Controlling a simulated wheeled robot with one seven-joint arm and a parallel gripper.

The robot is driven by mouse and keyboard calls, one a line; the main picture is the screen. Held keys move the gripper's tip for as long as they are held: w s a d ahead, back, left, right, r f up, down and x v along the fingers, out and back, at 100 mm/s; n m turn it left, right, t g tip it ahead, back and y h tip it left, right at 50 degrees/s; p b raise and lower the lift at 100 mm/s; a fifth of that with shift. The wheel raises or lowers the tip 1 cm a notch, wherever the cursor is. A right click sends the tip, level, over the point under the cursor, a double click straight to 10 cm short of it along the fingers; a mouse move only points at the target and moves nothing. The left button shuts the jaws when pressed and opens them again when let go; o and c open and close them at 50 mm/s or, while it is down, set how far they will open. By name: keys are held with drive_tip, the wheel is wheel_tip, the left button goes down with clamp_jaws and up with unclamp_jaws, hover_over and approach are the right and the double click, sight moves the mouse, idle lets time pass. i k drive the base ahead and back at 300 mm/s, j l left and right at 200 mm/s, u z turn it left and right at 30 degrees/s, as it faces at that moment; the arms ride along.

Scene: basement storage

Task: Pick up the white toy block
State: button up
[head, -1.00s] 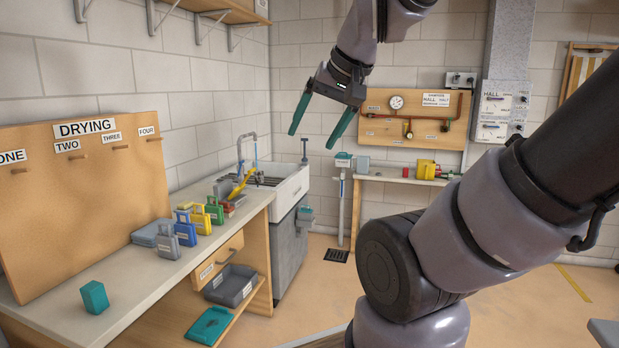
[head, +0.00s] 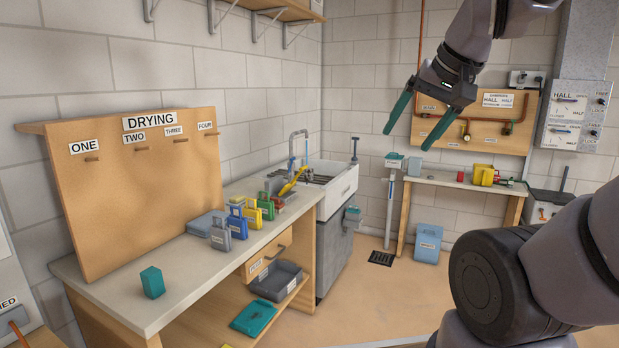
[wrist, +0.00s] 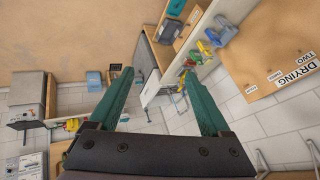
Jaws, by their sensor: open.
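I cannot make out a white toy block in either view. A teal block (head: 152,283) stands on the near left part of the workbench (head: 190,280). My gripper (head: 407,139) is open and empty, raised in the air at the upper right of the head view, well apart from the bench. In the wrist view its two teal fingers (wrist: 156,72) are spread with nothing between them.
A board labelled DRYING (head: 135,200) with pegs stands along the bench. Several coloured padlock-like items (head: 238,222) sit near the sink (head: 335,186). A grey tray (head: 277,281) and a teal item (head: 253,318) lie below. Open floor (head: 375,300) is right of the sink cabinet.

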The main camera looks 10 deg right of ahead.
sight(308, 172)
drive_tip(key=i+l+u, duration=0.1)
drive_tip(key=u, duration=0.5)
drive_tip(key=i+l+u, duration=0.35)
drive_tip(key=i+l, duration=0.2)
drive_tip(key=l, duration=0.25)
drive_tip(key=i+l+u, duration=0.2)
drive_tip(key=l, duration=0.25)
drive_tip(key=i+l, duration=0.15)
drive_tip(key=l, duration=0.2)
drive_tip(key=i+l, duration=0.15)
drive_tip(key=l, duration=0.2)
drive_tip(key=i+l, duration=0.35)
drive_tip(key=l, duration=0.3)
drive_tip(key=i+l+u, duration=0.1)
drive_tip(key=l, duration=0.25)
drive_tip(key=i+l, duration=0.2)
drive_tip(key=l, duration=0.15)
